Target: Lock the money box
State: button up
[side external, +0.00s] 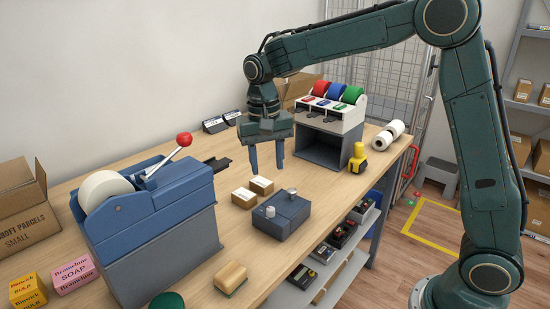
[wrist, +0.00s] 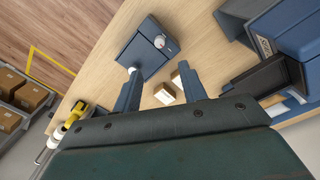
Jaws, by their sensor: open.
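The money box, as I take it, is a low blue-grey box (side external: 290,219) near the front edge of the counter. In the side view it has a silver cylinder on its front left side and a small round knob at its back. In the wrist view the box (wrist: 145,50) lies beyond my fingertips, with a pale round knob bearing a small red mark (wrist: 160,42) on its face. My gripper (side external: 267,160) hangs above the counter behind the box, fingers down, apart and empty. In the wrist view my gripper (wrist: 160,75) is open, its left fingertip overlapping the box's lower corner.
Two small cartons (side external: 252,193) lie just behind the box. A large blue tape machine (side external: 150,230) with a red-knobbed lever stands left. A label dispenser (side external: 330,130), a yellow tool (side external: 357,158) and white rolls (side external: 388,135) stand behind right. A brush (side external: 230,279) lies in front.

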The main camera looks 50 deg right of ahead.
aim_at(270, 209)
jog(key=f, duration=1.2)
jog(key=shift+s+d+f, duration=0.15)
jog(key=shift+d+f, duration=0.1)
jog(key=shift+c, duration=0.2)
grip_shut()
